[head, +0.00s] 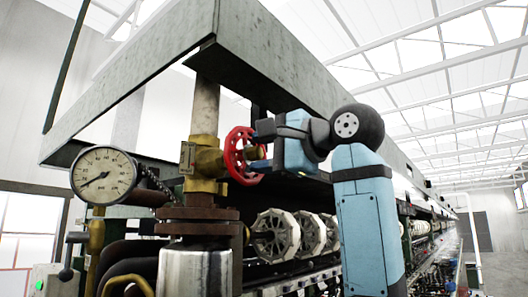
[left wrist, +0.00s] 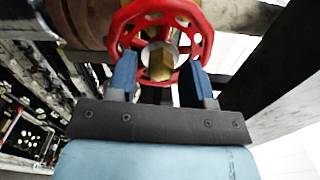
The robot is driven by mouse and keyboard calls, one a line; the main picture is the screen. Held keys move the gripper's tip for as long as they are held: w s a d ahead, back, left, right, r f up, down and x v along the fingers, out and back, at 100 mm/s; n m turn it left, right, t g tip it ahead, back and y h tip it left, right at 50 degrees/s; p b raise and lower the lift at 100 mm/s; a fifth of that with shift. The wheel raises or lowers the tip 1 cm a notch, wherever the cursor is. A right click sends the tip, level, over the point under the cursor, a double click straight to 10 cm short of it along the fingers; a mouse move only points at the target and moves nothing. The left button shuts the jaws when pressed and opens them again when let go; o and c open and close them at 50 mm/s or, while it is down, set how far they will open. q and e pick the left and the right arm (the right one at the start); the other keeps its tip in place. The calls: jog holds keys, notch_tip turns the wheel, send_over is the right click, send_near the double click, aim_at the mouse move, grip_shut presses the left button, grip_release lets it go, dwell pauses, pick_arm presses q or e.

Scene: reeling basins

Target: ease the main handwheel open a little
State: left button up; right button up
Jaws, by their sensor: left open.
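The main handwheel (head: 236,155) is a red, spoked wheel on a brass valve body (head: 207,160) in the vertical pipe. My left gripper (head: 262,150) is at the wheel's right side in the head view. In the left wrist view the handwheel (left wrist: 203,25) fills the top middle, with a brass hub nut (left wrist: 162,64) at its centre. The two blue fingers of the left gripper (left wrist: 159,68) are apart, one on each side of the nut, with tips by the rim. Whether they touch the rim I cannot tell. My right gripper is in neither view.
A round pressure gauge (head: 103,176) stands left of the valve. A grey steel beam (head: 270,50) runs overhead, close above the arm. Several pale reels (head: 275,236) sit below the gripper. A green-lit box (head: 52,281) is at the lower left.

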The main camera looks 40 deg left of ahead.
pick_arm(q)
jog(key=d, duration=0.7)
jog(key=shift+w+p, duration=0.3)
jog(key=shift+w, duration=0.1)
